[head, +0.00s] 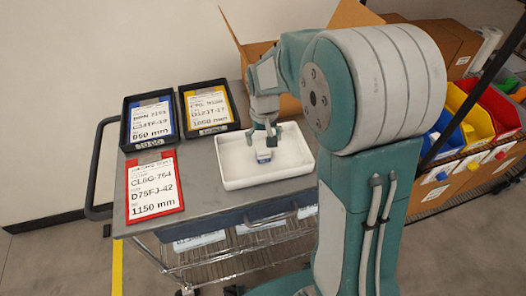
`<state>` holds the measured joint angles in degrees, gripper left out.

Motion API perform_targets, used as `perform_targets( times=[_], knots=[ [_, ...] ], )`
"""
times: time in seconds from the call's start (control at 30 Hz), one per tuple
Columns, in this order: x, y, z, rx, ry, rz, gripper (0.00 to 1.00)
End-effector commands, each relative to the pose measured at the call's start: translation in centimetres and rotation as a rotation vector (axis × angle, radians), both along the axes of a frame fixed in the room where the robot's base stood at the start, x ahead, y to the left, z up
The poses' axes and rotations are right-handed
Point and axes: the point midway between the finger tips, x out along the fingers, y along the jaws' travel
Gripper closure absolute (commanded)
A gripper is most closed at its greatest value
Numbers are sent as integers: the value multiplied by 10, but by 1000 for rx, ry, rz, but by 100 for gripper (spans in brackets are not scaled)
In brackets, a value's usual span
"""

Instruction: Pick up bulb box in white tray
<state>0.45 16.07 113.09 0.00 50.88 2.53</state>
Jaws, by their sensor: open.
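The white tray (237,179) lies on the grey cart top, in the middle of the head view. A small white and blue box (264,156), likely the bulb box, sits inside the tray near its middle. My gripper (266,144) points down over the tray, right at the box's upper end. Its fingers look open. I cannot tell whether the fingers touch the box, and they partly hide its top.
A blue-labelled black bin (150,120) and a yellow-labelled one (209,107) stand at the cart's back left. A red-framed card (153,188) lies in front of them. An open cardboard box (254,51) is behind the tray. Coloured bins (470,122) fill a rack at right.

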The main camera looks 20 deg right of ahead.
Motion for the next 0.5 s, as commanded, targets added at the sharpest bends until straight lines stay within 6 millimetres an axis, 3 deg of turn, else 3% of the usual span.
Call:
perform_targets(
  times=[0.3,0.5],
  knots=[
    [-3,4,-45,0,2,1,6],
    [-3,4,-50,0,-2,0,6]
  ],
)
